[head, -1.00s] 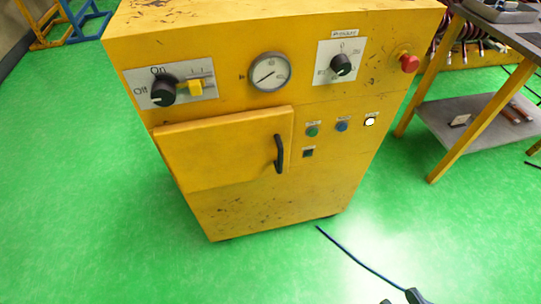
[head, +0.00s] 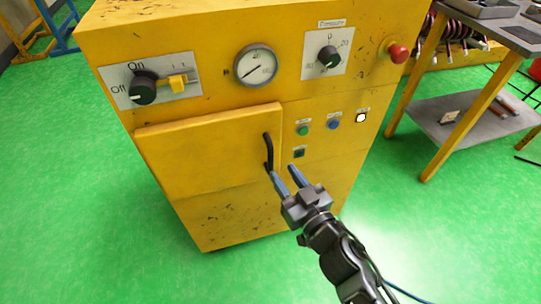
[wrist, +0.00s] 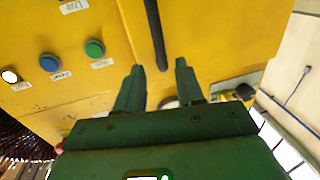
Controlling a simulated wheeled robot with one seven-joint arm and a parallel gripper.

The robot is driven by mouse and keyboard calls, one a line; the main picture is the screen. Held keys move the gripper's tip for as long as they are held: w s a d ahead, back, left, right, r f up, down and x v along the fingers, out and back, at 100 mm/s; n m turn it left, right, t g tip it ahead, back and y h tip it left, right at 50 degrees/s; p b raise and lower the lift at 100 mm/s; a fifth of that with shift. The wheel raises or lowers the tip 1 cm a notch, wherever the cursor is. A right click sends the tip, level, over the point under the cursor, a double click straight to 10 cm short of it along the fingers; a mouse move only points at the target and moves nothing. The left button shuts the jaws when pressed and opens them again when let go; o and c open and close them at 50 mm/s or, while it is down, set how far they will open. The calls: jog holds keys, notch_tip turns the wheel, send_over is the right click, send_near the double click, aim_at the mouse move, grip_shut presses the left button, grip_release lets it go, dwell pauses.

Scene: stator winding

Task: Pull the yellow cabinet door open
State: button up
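The yellow cabinet (head: 250,215) stands in the middle of the head view. Its yellow door (head: 205,150) is at the front left, with a black bar handle (head: 268,152) upright near the door's right edge. The door looks shut or nearly so. My gripper (head: 283,174) is open, with its two blue-grey fingertips just at the handle's lower end. In the wrist view the dark handle (wrist: 156,35) runs down toward the gap between the open fingers. I cannot tell whether either finger touches it.
Above the door are an on/off knob (head: 143,88), a gauge (head: 256,65) and another knob (head: 328,57). A red button (head: 398,52) juts out at the upper right. A table (head: 470,95) stands at the right. Green floor left of the cabinet is clear.

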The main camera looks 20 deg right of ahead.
aim_at(272, 157)
jog(key=w, duration=0.2)
jog(key=w+a, duration=0.1)
jog(key=w, duration=0.4)
jog(key=shift+w+a, duration=0.2)
jog(key=shift+w, duration=0.15)
jog(key=shift+c, duration=0.5)
grip_shut()
